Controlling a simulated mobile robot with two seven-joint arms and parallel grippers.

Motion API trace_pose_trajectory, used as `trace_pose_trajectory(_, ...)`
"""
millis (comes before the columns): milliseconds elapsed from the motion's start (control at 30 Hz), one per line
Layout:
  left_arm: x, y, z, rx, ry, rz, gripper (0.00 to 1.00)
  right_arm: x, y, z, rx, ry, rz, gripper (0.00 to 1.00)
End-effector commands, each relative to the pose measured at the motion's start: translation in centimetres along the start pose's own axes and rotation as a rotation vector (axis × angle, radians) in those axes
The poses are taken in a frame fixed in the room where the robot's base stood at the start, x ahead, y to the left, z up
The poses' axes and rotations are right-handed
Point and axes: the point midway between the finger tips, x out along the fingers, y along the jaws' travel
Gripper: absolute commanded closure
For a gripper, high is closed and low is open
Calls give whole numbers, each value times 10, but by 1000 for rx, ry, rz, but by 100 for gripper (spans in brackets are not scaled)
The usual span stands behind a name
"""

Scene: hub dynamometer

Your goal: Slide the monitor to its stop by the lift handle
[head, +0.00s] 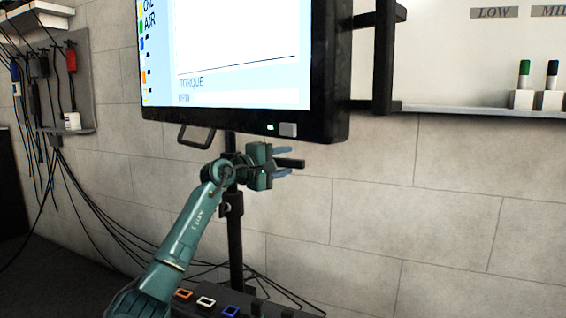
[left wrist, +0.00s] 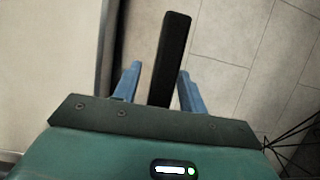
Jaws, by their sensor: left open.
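The monitor (head: 240,110) is a large black-framed screen on a dark upright post (head: 234,235). My left gripper (head: 286,161) is just below the monitor's lower edge, with its blue fingers open and pointing right. A black bar, apparently the lift handle (head: 293,163), lies between the fingers. In the left wrist view the bar (left wrist: 172,50) runs lengthwise between the two spread fingers of the gripper (left wrist: 158,76) and reaches past their tips. A gap shows on each side of it. Where the bar joins the monitor is hidden. My right gripper is not in view.
A black loop (head: 195,138) hangs under the monitor, left of the post. A black side frame (head: 384,55) stands at its right. Cables (head: 100,225) run along the wall. A shelf (head: 470,110) holds markers. Coloured sockets (head: 206,301) sit low. Space right of the gripper is clear.

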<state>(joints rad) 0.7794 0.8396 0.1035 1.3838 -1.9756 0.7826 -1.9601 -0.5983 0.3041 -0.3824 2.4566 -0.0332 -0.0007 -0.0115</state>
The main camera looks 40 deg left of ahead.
Motion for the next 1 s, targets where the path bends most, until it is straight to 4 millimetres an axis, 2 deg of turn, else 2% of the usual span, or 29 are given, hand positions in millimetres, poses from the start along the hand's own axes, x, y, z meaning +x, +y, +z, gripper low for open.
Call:
trace_pose_trajectory(267, 1, 0, 0, 0, -1, 0, 59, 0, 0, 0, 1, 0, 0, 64)
trace_pose_trajectory(767, 0, 0, 0, 0, 0, 0, 100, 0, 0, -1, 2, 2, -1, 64)
trace_pose_trajectory(1000, 0, 0, 0, -1, 0, 0, 100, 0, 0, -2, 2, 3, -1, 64)
